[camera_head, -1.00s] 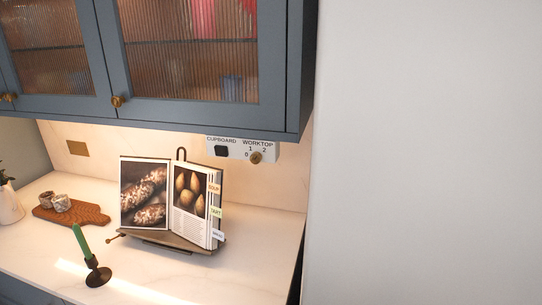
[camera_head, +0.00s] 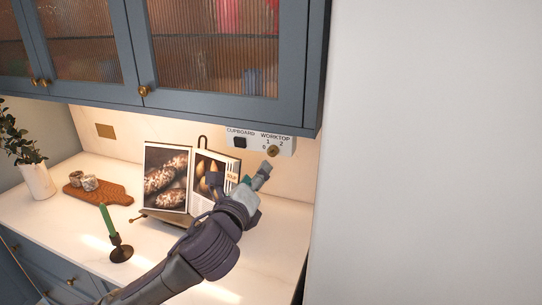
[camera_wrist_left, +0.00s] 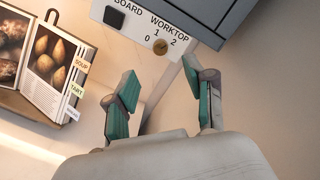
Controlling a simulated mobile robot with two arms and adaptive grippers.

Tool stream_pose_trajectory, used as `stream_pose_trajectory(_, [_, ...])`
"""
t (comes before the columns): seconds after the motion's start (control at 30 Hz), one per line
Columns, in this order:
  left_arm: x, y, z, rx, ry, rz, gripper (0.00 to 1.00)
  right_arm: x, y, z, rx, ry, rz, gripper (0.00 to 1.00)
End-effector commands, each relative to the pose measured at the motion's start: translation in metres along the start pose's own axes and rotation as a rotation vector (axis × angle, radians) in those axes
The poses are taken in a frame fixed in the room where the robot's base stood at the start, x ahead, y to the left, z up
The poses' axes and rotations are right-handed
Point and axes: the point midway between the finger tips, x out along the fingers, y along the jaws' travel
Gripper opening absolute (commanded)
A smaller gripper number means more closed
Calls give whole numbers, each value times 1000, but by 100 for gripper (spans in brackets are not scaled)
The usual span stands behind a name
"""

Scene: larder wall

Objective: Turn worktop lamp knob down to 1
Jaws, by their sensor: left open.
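The worktop lamp knob (camera_head: 272,151) is a small round brass knob on a white panel (camera_head: 254,140) under the wall cupboard. The panel reads CUPBOARD and WORKTOP, with 0, 1 and 2 around the knob; I cannot tell exactly which number it points to. In the left wrist view the knob (camera_wrist_left: 161,46) lies ahead of my fingers, near the top centre. My left gripper (camera_head: 256,177) is just below the knob and apart from it. Its teal-padded fingers (camera_wrist_left: 162,98) are spread and empty. My right gripper is not in view.
An open cookbook (camera_head: 165,178) on a stand is left of my left gripper, partly hidden by it. A candle holder (camera_head: 121,250) with a green candle, a wooden board (camera_head: 98,196) and a vase (camera_head: 38,181) stand on the worktop. The cupboard's bottom edge (camera_wrist_left: 214,40) overhangs close to the knob.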

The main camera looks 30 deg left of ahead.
Motion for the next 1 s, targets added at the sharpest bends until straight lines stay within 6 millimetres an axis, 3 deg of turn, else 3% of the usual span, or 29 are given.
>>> stream_pose_trajectory(0.3, [69, -2, 3, -5, -1, 4, 54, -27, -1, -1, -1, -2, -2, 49])
stream_pose_trajectory(0.5, [100, -1, 1, -5, 1, 2, 54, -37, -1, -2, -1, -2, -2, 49])
stream_pose_trajectory(0.7, [112, 0, 0, -4, 1, 2, 54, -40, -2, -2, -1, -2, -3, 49])
stream_pose_trajectory(0.97, [113, 1, -1, -4, 2, 1, 54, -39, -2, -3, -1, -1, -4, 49])
stream_pose_trajectory(1.0, [113, 1, -1, -4, 2, 1, 49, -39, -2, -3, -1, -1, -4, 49])
